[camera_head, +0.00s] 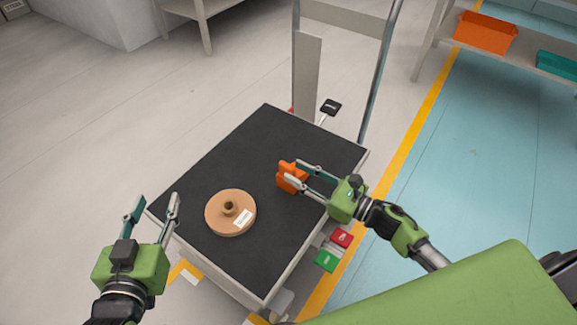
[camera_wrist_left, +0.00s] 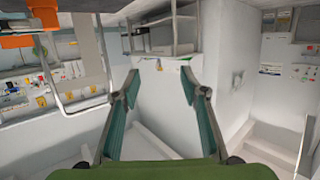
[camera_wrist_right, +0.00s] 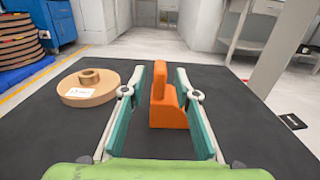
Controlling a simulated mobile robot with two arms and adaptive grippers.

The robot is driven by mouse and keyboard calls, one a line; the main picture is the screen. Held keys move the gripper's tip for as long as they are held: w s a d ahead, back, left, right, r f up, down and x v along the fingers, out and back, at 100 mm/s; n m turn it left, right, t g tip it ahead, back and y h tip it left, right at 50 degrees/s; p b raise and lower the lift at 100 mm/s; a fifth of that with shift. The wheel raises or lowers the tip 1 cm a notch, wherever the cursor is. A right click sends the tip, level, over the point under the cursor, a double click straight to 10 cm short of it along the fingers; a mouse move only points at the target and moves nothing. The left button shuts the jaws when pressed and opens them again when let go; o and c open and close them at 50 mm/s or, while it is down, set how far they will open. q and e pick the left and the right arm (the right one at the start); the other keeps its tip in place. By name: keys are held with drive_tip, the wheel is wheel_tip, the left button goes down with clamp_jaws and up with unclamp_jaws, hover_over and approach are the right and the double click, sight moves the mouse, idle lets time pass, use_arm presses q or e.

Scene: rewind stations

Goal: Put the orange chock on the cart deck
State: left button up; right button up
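The orange chock (camera_head: 290,176) rests on the dark cart deck (camera_head: 262,140), right of its middle. My right gripper (camera_head: 300,174) is at the chock with its fingers apart. In the right wrist view the chock (camera_wrist_right: 167,101) stands upright between the two open fingers (camera_wrist_right: 165,100), with a gap on each side. My left gripper (camera_head: 156,204) is open and empty, off the deck's left corner; its spread fingers (camera_wrist_left: 160,88) also show in the left wrist view.
A round tan spool (camera_head: 222,214) with a white label lies on the deck, left of the chock. The cart's upright handle frame (camera_head: 307,75) stands at the far end. Red (camera_head: 342,237) and green (camera_head: 326,260) boxes show beside the cart. The deck's far part is clear.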

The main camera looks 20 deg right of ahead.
drive_tip(key=v, duration=0.7)
drive_tip(key=shift+s+d, duration=0.15)
drive_tip(key=shift+s, duration=0.1)
drive_tip(key=shift+s+r, duration=0.1)
drive_tip(key=shift+r, duration=0.05)
wheel_tip(320, 180, up, 6)
drive_tip(key=w+a+m+t+h, duration=0.25)
drive_tip(key=m+h, duration=0.45)
drive_tip(key=m, duration=1.4)
use_arm(q)
drive_tip(key=f, duration=0.1)
drive_tip(key=s+f+g, duration=0.1)
drive_tip(key=f, duration=0.1)
drive_tip(key=shift+s+a+f+g+y, duration=0.2)
drive_tip(key=shift+s+a+g+y, duration=0.1)
drive_tip(key=shift+a, duration=0.1)
use_arm(e)
drive_tip(key=s+a+r+m+g+h, duration=0.1)
drive_tip(key=s+a+m, duration=0.4)
drive_tip(key=m, duration=1.5)
drive_tip(key=shift+s+a+r+g, duration=0.4)
drive_tip(key=shift+r+g, duration=0.25)
drive_tip(key=shift+g, duration=0.6)
